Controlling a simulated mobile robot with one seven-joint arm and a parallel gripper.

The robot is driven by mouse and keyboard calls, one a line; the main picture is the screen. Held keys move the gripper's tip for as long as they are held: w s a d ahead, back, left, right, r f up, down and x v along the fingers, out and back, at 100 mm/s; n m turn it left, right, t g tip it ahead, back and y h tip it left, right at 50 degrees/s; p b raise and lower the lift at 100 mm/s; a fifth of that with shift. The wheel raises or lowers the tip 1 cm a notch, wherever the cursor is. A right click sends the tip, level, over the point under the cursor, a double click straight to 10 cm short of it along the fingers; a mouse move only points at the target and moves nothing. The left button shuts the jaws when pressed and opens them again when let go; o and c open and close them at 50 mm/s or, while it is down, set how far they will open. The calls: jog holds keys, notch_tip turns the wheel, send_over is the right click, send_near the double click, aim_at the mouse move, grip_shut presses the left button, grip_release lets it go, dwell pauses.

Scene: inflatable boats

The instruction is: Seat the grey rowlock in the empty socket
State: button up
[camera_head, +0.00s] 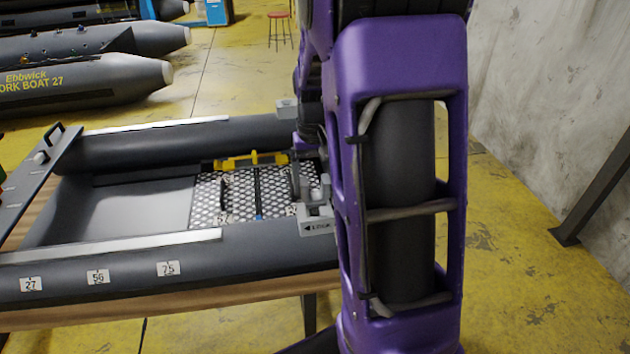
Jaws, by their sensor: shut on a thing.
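My purple arm fills the middle right and hides much of my gripper (299,172), whose dark end shows only in part at its left edge. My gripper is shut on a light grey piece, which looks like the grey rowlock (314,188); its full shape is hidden. This piece is just above a grey socket block (316,226) marked with an arrow and "LOCK" on the near tube. I cannot tell whether the two touch. Another grey block (287,108) sits on the far tube, partly behind my arm.
The grey inflatable boat (120,262) lies on a wooden-edged stand, number tags on its near tube. A yellow item (250,160) lies by the patterned floor panel. More boats (80,85) are at the back left, a red stool (280,28) behind. A wall stands right.

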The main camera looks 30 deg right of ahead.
aim_at(315, 197)
jog(key=shift+f, duration=1.3)
jog(key=o, duration=1.2)
jog(key=shift+o, duration=0.2)
jog(key=shift+r, duration=0.15)
notch_tip(315, 197, up, 17)
jog(key=p, duration=0.3)
jog(key=shift+r, duration=0.15)
